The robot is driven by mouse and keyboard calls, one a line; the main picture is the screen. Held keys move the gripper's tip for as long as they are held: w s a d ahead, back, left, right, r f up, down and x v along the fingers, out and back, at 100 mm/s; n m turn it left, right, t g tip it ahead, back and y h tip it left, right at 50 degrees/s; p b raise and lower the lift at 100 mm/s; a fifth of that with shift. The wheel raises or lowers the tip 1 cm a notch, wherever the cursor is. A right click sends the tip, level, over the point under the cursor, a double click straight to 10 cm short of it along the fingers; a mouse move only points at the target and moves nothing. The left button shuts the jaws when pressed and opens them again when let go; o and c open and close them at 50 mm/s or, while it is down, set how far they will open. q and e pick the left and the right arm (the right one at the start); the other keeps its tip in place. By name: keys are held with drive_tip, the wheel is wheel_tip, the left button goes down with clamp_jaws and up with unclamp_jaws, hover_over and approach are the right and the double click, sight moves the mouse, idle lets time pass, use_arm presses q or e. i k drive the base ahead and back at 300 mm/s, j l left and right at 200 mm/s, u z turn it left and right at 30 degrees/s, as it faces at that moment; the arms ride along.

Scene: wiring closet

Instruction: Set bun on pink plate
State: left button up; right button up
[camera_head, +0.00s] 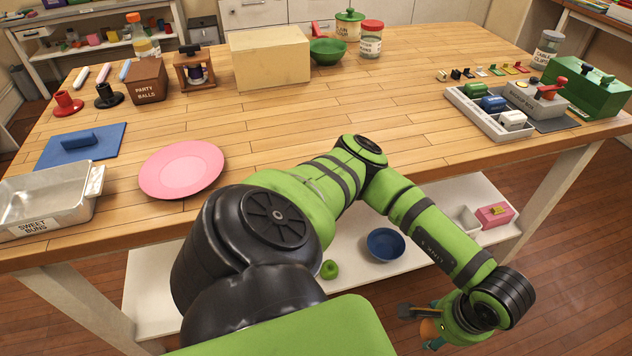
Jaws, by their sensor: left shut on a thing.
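The pink plate (181,169) lies flat and empty on the wooden table, at the left near the front edge. My left arm reaches across the front of the table to the lower right. Its gripper (421,328) is low, beyond the table's front edge and well away from the plate. It is shut on a small orange-brown thing (430,329), which looks like the bun; the fingers and wrist hide part of it. My right gripper is not in view.
A metal tray labelled "SWEET BUNS" (45,205) stands left of the plate, beside a blue board (82,146). A cream block (270,57) stands behind. A grey sorting tray (478,120) is at right. A blue bowl (385,245) sits on the lower shelf. The table's middle is clear.

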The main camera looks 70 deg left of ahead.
sight(192, 175)
drive_tip(key=i+u, duration=0.15)
drive_tip(key=u, duration=1.4)
